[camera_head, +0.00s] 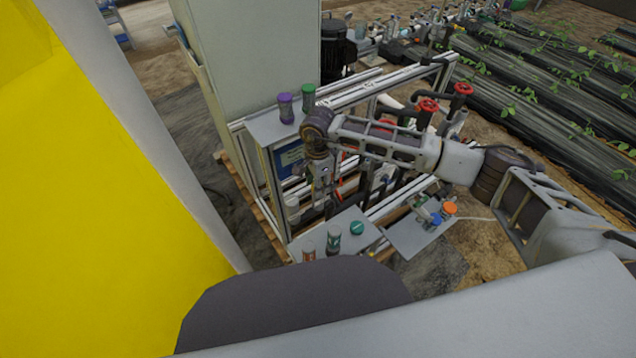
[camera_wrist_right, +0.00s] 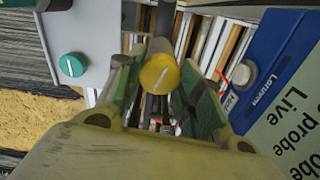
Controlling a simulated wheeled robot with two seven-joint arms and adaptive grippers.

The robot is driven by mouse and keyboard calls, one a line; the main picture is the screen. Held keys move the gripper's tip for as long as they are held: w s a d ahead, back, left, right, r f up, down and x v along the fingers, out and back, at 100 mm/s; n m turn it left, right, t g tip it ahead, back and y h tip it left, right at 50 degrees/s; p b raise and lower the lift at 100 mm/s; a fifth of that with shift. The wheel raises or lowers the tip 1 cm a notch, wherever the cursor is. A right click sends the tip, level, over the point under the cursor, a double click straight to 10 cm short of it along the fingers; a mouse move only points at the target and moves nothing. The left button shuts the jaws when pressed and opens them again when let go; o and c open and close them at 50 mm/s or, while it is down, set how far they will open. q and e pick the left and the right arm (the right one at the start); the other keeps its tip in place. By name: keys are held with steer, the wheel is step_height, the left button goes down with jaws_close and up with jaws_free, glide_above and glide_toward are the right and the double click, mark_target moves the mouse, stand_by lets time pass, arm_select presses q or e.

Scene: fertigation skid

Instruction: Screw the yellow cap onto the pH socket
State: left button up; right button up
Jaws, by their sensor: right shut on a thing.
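In the head view my right arm reaches in from the right and my right gripper (camera_head: 322,188) points down in front of the metal frame. The cap cannot be made out there. The pH socket cannot be told apart in either view; the gripper and cap hide what lies directly beneath. My left gripper is not in view.
A blue panel (camera_wrist_right: 268,62) with a "Live probe" label stands close to the right finger. A green cap (camera_head: 356,227) lies on a grey shelf (camera_head: 366,240) near two small vials. Purple and green-capped bottles (camera_head: 286,108) stand on the upper shelf. Red-handled valves (camera_head: 428,104) sit behind my arm.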

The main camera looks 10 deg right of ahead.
steer(key=shift+m, duration=0.3)
steer(key=shift+m, duration=0.6)
steer(key=o, duration=0.8)
steer(key=shift+r, duration=0.15)
